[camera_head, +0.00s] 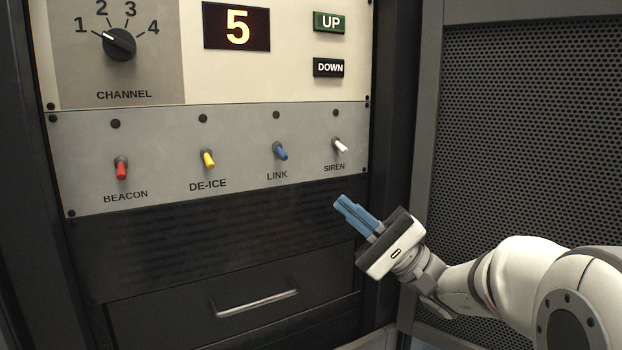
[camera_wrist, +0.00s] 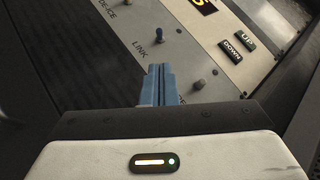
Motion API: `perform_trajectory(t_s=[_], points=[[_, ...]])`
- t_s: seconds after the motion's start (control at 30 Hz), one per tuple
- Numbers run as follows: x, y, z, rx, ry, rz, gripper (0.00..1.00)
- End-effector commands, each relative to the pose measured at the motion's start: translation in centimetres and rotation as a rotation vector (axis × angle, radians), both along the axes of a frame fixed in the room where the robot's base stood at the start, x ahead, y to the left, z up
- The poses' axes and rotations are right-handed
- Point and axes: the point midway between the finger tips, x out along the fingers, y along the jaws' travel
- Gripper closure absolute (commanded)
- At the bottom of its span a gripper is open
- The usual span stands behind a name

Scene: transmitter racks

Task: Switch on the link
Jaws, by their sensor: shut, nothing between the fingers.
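The LINK switch (camera_head: 280,151) is a blue toggle on the grey switch panel (camera_head: 240,131), above its LINK label. Its lever points downward, and the round dot above it is dark. In the wrist view the blue LINK toggle (camera_wrist: 159,36) stands beyond the fingertips. My gripper (camera_head: 343,204) has blue fingers that are shut and empty. It is below and to the right of the LINK switch, in front of the dark slatted panel and apart from the toggles. In the wrist view my gripper (camera_wrist: 159,68) points up toward the LINK toggle.
Red BEACON (camera_head: 121,169), yellow DE-ICE (camera_head: 208,159) and white SIREN (camera_head: 340,146) toggles share the row, SIREN nearest my gripper. Above are a CHANNEL knob (camera_head: 119,44), a display (camera_head: 237,27) reading 5, and UP (camera_head: 329,22) and DOWN (camera_head: 328,67) buttons. A drawer handle (camera_head: 255,303) sits below.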

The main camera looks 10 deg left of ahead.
Motion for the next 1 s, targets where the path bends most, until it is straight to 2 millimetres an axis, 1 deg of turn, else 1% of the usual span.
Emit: perform_trajectory(t_s=[0.17, 0.4, 0.6, 0.77, 1.0], points=[[0.0, 1.6, 1.2, -0.001, -0.004, 0.003, 1.00], [0.3, 5.0, 4.0, -0.001, -0.003, 0.004, 1.00], [0.5, 7.0, 5.7, -0.001, -0.002, 0.004, 1.00], [0.6, 7.6, 6.2, 0.000, -0.001, 0.001, 1.00], [0.6, 7.7, 6.2, -0.001, 0.001, 0.001, 1.00]])
